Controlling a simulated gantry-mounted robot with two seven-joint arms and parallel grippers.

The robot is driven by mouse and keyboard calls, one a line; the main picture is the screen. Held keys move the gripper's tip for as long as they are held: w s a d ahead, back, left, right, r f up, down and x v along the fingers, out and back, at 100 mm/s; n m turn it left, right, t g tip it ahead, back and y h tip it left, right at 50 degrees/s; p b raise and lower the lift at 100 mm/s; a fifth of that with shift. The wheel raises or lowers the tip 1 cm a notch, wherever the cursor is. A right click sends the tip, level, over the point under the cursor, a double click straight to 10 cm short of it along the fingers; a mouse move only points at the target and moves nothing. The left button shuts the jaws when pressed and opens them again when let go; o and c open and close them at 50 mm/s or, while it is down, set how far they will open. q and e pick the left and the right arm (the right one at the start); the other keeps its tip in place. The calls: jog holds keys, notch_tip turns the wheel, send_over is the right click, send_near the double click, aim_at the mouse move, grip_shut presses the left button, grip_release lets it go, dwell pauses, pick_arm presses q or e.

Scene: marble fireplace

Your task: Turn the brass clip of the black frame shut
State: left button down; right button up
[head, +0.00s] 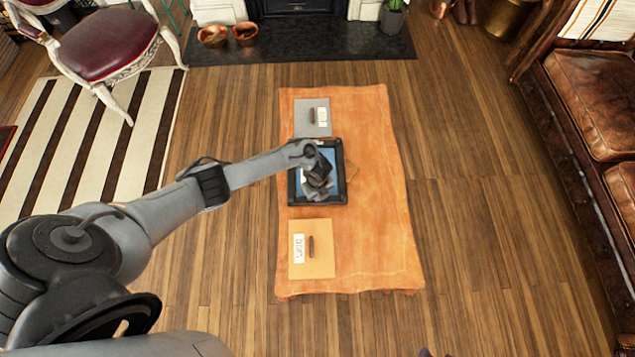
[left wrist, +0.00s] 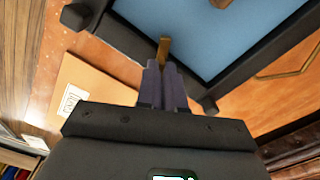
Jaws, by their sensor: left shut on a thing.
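The black frame (head: 292,188) lies on the orange cloth, with a blue panel inside its rim. My left gripper (head: 317,183) reaches down over it and hides part of the panel. In the left wrist view, the black rim (left wrist: 262,52) surrounds the blue panel. The brass clip (left wrist: 164,48) stands out between the tips of my left gripper (left wrist: 164,68), which is shut on it at the rim's edge. The clip's far end points over the blue panel. My right gripper is not in view.
The orange cloth (head: 375,235) covers a low table. A grey folder (head: 303,118) lies beyond the frame, and a tan folder (head: 310,268) lies on the near side, each with a white label. The cloth's right side is clear.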

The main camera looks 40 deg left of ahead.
pick_arm(q)
jog(key=m+b, duration=0.1)
jog(key=m, duration=0.4)
jog(key=shift+m+b, duration=0.3)
dwell(0.4)
jog(key=c, duration=1.3)
grip_release()
jog(key=shift+o, duration=0.2)
